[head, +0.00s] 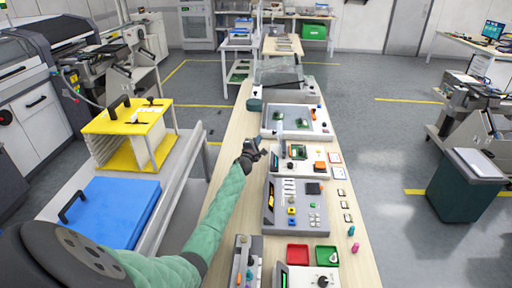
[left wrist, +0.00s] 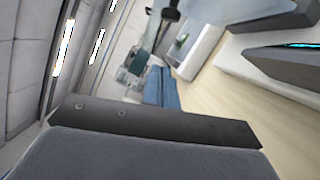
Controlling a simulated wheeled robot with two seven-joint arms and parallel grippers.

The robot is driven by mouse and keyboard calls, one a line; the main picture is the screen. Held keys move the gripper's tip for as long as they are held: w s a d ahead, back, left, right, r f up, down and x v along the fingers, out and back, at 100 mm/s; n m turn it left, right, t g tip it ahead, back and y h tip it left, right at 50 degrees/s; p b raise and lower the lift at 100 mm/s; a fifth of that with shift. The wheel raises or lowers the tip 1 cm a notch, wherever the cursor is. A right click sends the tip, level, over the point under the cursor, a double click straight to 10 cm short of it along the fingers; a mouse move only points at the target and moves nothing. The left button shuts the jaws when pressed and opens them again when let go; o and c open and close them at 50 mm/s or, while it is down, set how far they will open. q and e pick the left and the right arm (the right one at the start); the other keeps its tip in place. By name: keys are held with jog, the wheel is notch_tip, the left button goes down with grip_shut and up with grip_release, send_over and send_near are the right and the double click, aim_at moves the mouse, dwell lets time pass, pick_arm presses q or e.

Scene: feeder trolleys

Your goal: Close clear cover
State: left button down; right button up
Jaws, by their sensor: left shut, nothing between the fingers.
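A pale tray (head: 269,133) with green circuit boards (head: 303,118) inside stands on the long bench. A thin, see-through upright strip at its near left side looks like the clear cover (head: 281,125), seen nearly edge-on; its exact tilt is hard to tell. My left gripper (head: 262,151) is shut and empty over the bench's left side, just nearer than the tray and left of a unit with a green board (head: 298,152). It looks apart from the cover. My right gripper is not in view.
A grey button panel (head: 314,218), red bin (head: 298,254) and green bin (head: 327,256) stand nearer on the bench. A grey see-through box (head: 280,77) stands farther back. A trolley at left carries a yellow rack (head: 125,120) and a blue case (head: 120,212).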

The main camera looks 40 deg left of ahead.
pick_arm(q)
jog(key=w+d, duration=0.1)
jog(key=w+d+r, duration=0.1)
jog(key=w+d, duration=0.1)
jog(key=shift+w+r, duration=0.1)
jog(key=shift+w, duration=0.2)
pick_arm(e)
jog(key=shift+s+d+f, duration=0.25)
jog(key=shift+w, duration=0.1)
